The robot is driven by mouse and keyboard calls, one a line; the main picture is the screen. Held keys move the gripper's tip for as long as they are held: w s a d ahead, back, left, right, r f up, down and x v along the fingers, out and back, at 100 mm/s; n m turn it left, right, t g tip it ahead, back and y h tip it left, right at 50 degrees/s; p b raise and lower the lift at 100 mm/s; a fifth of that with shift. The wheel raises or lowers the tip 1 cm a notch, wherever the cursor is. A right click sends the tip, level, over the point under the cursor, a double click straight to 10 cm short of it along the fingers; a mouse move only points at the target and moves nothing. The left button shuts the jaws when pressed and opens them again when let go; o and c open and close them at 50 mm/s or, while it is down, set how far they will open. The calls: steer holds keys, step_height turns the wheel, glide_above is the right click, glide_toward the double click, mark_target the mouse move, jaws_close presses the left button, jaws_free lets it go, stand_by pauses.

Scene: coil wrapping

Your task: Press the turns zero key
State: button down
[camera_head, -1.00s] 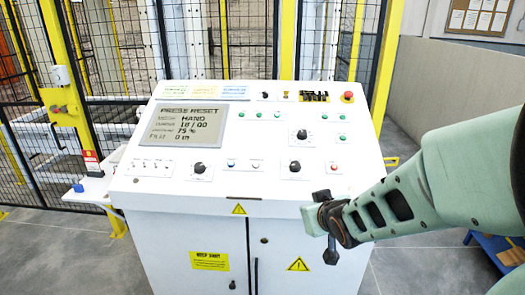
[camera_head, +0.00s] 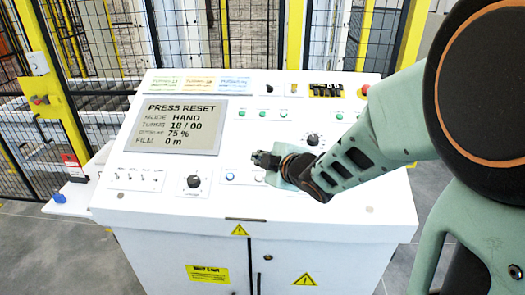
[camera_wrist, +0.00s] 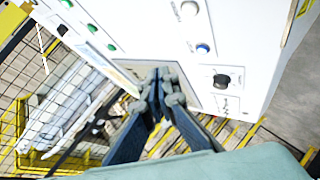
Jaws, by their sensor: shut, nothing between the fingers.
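The white sloped control panel (camera_head: 240,207) carries keys, knobs and a grey screen (camera_head: 181,125) reading "PRESS RESET", "HAND", "18 / 00", "75 %" and "0 m". A blue key (camera_head: 229,176) sits right of the lower-left knob and also shows in the wrist view (camera_wrist: 203,48). A white key (camera_head: 260,180) is right of it, partly covered by my gripper, and shows in the wrist view (camera_wrist: 188,10). The key labels are too small to read. My gripper (camera_head: 258,157) is shut and empty, over the panel's middle; its fingertips also show in the wrist view (camera_wrist: 160,74). Contact cannot be told.
A row of green lamps or keys (camera_head: 264,114) lies above my gripper. A black knob (camera_head: 194,182) sits lower left, another (camera_head: 313,140) right of my gripper. Small switches (camera_head: 142,176) are below the screen. A wire fence (camera_head: 100,40) stands behind.

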mark_target(259, 178)
steer(key=shift+s+r, duration=0.1)
stand_by(0.3)
steer(key=w+f+b, duration=0.1)
steer(key=f, duration=0.1)
steer(key=w+f+b, duration=0.1)
steer(key=f+b, duration=0.1)
steer(key=w+f+b, duration=0.1)
steer(key=f+b, duration=0.1)
steer(key=f, duration=0.1)
steer(key=shift+w+f+b, duration=0.35)
steer(key=shift+f+b, duration=0.2)
steer(key=shift+f, duration=0.1)
stand_by(1.0)
steer(key=shift+w+f+b, duration=0.2)
steer(key=shift+f+b, duration=0.1)
steer(key=shift+b, duration=0.15)
steer(key=shift+w+f+b, duration=0.1)
steer(key=shift+f+b, duration=0.3)
steer(key=shift+b, duration=0.05)
stand_by(0.4)
stand_by(0.4)
steer(key=shift+s+r+p, duration=0.3)
steer(key=shift+r+p, duration=0.15)
steer(key=shift+r, duration=0.35)
